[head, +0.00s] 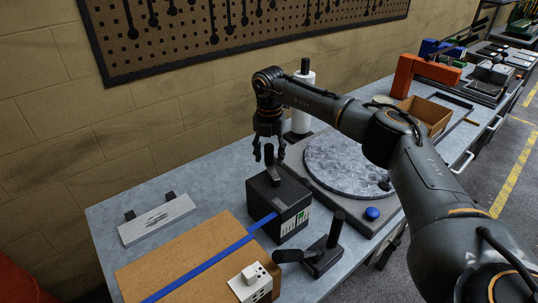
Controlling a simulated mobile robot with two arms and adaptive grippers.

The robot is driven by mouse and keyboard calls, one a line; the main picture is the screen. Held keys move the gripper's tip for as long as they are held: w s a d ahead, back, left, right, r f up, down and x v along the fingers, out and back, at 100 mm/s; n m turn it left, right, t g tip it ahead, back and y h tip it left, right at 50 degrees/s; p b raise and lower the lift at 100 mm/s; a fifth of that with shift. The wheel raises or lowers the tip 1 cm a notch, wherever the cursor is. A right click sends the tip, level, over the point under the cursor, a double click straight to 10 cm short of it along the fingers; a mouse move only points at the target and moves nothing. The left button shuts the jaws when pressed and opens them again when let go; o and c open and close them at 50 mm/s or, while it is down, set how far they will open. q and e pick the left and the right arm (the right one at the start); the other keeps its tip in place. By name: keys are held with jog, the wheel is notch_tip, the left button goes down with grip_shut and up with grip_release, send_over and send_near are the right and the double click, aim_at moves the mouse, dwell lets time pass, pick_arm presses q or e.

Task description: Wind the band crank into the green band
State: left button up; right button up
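A black tensioner box (278,203) stands on the bench, with a small scale showing green and white on its front face. A dark grey crank (272,178) sits on its top, its upright handle rising toward my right gripper. My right gripper (269,157) points down just over the box, its fingers on either side of the handle. Whether they press on it is too small to tell. A blue band (205,262) runs from the box across a brown carton. The scale's pointer is too small to read. My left gripper is not in view.
The brown carton (180,268) carries a small white block (251,284). A black lever stand (325,252) is close to the box's front right. A round metal turntable (345,160) and blue button (372,213) are to the right. A white plate (156,219) lies at left.

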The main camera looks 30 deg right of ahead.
jog(key=shift+r, duration=0.15)
notch_tip(320, 180, up, 12)
jog(key=shift+f, duration=0.2)
dwell(0.6)
